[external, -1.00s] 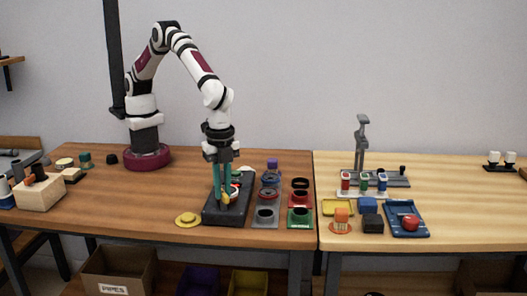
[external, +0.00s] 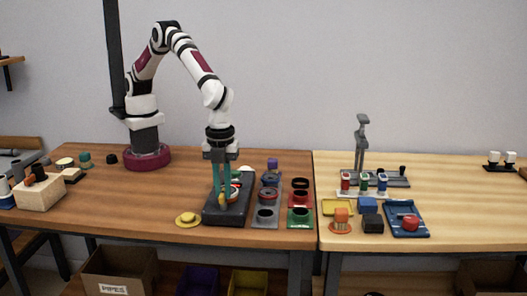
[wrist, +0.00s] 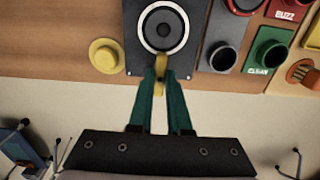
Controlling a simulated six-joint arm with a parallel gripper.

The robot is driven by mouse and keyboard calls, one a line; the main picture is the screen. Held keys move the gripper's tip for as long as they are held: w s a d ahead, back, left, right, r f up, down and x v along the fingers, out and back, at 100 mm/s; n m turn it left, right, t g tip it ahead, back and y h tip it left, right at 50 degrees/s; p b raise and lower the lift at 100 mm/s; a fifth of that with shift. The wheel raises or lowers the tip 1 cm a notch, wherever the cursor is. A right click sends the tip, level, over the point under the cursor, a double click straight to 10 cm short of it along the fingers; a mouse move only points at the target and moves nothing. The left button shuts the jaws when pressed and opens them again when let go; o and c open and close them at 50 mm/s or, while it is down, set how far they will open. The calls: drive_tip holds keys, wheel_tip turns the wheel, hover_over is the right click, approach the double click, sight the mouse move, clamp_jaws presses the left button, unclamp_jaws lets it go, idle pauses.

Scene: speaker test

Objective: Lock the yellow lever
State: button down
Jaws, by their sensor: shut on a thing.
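The dark speaker box (external: 226,213) lies on the brown table below my gripper. In the wrist view, its round cone with a light ring (wrist: 163,28) faces the camera. The yellow lever (wrist: 161,66) stands at the near edge of the box, below the cone. My gripper (wrist: 161,72), with its two teal fingers, is shut on the lever, one finger on each side. Part of the lever is hidden between the fingers. In the external view, my gripper (external: 222,197) points down over the box.
A yellow round knob-like piece (external: 188,219) lies left of the box. Several coloured holders, including a grey one (external: 264,216) and a green one (external: 300,217), stand close on its right. A lighter table (external: 460,220) with other parts adjoins on the right.

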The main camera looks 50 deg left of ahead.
sight(223, 192)
drive_tip(key=shift+r, duration=0.1)
idle(0.3)
drive_tip(key=c, duration=0.9)
unclamp_jaws()
drive_tip(key=shift+o, duration=0.2)
wheel_tip(223, 192, up, 16)
